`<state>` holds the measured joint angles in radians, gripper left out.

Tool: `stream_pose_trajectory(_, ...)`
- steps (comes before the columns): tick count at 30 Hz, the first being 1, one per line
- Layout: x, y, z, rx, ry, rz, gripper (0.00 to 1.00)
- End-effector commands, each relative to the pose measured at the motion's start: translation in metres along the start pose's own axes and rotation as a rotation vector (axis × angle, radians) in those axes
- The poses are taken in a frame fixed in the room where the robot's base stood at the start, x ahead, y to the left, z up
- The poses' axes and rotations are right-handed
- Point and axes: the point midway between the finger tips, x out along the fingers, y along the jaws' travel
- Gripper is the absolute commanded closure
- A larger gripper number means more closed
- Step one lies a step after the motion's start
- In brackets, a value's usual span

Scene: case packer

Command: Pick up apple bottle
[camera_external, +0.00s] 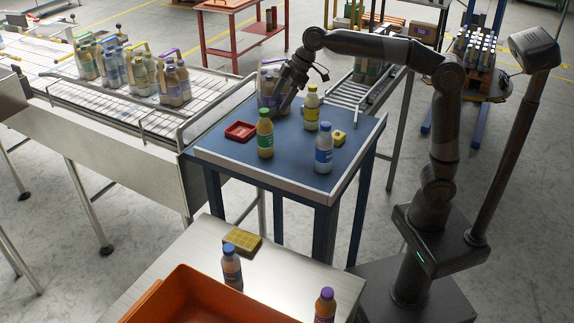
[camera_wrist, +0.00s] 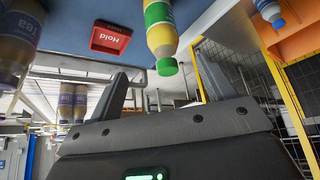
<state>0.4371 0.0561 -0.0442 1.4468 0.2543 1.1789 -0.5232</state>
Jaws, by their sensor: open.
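A bottle with a green cap and green label (camera_external: 265,135) stands upright on the blue-topped table (camera_external: 225,155); no "apple" wording is readable on any bottle. My gripper (camera_external: 286,105) is low over the far part of this table, behind the green-capped bottle and apart from it. In the wrist view, which is upside down, the green-capped bottle (camera_wrist: 161,38) shows beyond and between the two spread fingers of my gripper (camera_wrist: 165,90). Nothing is between the fingers. A yellow-capped bottle (camera_external: 311,110) and a blue-capped bottle (camera_external: 324,150) stand to its right.
A red "Hold" tray (camera_external: 240,131) lies left of the green-capped bottle. A small yellow block (camera_external: 339,138) lies near the right edge. An orange bin (camera_external: 190,300) is on the front table. A conveyor (camera_external: 130,95) runs at left.

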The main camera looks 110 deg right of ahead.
Motion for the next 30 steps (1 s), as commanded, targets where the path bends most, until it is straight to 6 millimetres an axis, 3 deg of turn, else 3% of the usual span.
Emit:
stream_pose_trajectory(9,0.047,-0.001,0.001,0.0,-0.003,-0.002,0.25)
stream_pose_trajectory(16,0.065,-0.003,0.002,0.0,-0.003,-0.002,0.25)
stream_pose_trajectory(22,0.096,-0.006,0.003,0.0,-0.004,-0.002,0.25)
stream_pose_trajectory(30,0.108,-0.005,0.002,0.0,-0.001,-0.001,0.25)
